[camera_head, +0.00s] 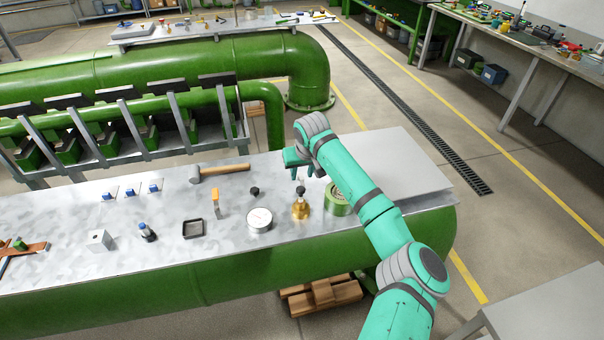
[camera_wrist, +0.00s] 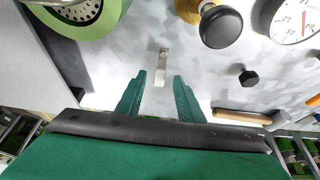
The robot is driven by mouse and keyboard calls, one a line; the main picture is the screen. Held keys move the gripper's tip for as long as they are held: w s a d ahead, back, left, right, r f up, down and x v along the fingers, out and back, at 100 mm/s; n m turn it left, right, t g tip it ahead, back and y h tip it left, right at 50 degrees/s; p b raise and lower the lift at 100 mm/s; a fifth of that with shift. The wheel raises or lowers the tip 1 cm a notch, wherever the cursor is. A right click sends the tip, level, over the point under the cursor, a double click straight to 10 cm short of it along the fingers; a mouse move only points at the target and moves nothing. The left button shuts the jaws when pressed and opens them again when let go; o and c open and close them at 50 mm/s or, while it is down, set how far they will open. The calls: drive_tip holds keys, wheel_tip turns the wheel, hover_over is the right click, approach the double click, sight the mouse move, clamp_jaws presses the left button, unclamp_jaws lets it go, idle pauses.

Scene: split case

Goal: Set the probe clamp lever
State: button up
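A small pale metal piece (camera_wrist: 163,66) with a bent end shows just beyond my fingertips in the wrist view. It may be the clamp lever, but I cannot be sure. In the head view my gripper hides that spot. My gripper (camera_head: 297,173) is above the steel bench top, behind the brass fitting. In the wrist view my gripper (camera_wrist: 159,78) is open, its two fingers apart with nothing held. I cannot tell how high it is above the metal piece.
The brass fitting (camera_head: 300,209) with a black knob and the green ring (camera_head: 337,201) stand close by. A dial gauge (camera_head: 259,218), a small black knob (camera_head: 255,191), a hammer (camera_head: 224,171) and an orange-handled tool (camera_head: 216,198) lie to the left.

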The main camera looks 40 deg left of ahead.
drive_tip(key=shift+w+a+f, duration=0.1)
drive_tip(key=shift+a+f, duration=0.05)
drive_tip(key=shift+f, duration=0.15)
drive_tip(key=shift+c, duration=0.6)
clamp_jaws()
